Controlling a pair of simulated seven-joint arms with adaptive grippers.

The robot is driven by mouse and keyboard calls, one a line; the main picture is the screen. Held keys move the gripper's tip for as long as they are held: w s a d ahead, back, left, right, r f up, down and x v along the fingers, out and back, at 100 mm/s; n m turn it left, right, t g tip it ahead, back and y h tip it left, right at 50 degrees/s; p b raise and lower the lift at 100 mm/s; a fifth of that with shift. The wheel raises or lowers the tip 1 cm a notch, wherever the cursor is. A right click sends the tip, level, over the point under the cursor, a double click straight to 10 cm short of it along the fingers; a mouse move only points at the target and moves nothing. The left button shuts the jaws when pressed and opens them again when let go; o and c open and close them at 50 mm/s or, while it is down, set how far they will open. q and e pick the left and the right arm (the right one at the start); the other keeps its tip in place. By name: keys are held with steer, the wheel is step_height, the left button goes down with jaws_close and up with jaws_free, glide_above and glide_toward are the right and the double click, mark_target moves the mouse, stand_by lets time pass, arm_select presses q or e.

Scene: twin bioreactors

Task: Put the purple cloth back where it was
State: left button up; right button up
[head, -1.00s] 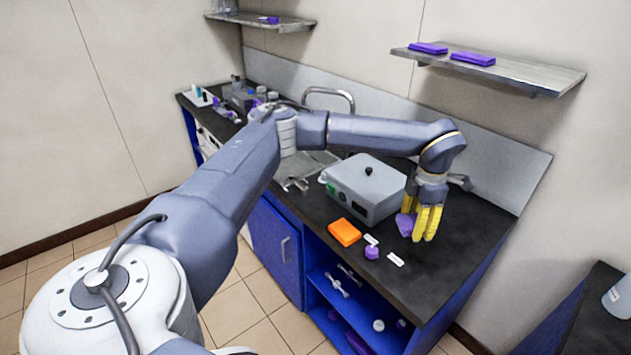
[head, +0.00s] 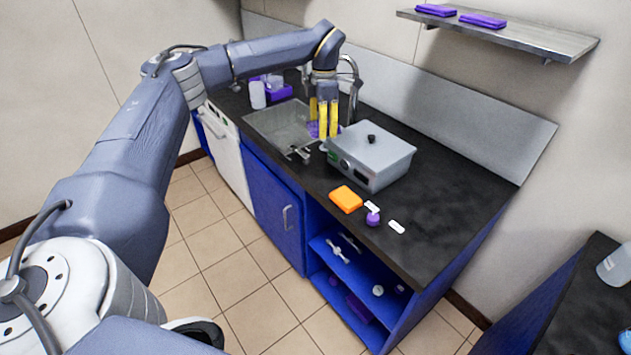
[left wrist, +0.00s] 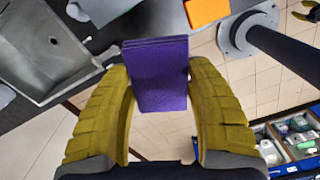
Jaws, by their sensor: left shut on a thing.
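The purple cloth (left wrist: 160,75) is pinched between the yellow fingers of my left gripper (left wrist: 159,88) in the left wrist view. It is a folded, layered pad. In the head view my left gripper (head: 323,122) points down over the right side of the sink, left of the grey box, and the cloth (head: 313,130) is partly hidden behind its fingers. Two similar folded purple cloths, a left one (head: 436,10) and a right one (head: 482,20), lie on the wall shelf (head: 530,38). A small yellow and dark shape at the left wrist view's upper right corner may be my right gripper (left wrist: 304,14).
The grey box (head: 372,160) stands on the black counter (head: 450,190) with an orange pad (head: 346,199), a purple round item (head: 373,218) and white labels before it. The sink (head: 275,125) and tap (head: 350,75) are close to the gripper. The counter's right part is clear.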

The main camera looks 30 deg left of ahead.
mark_target(322, 182)
arm_select(q)
step_height(322, 182, down, 20)
steer(key=shift+d+r, duration=0.1)
stand_by(0.7)
steer(key=o, duration=1.1)
step_height(322, 182, up, 12)
stand_by(0.3)
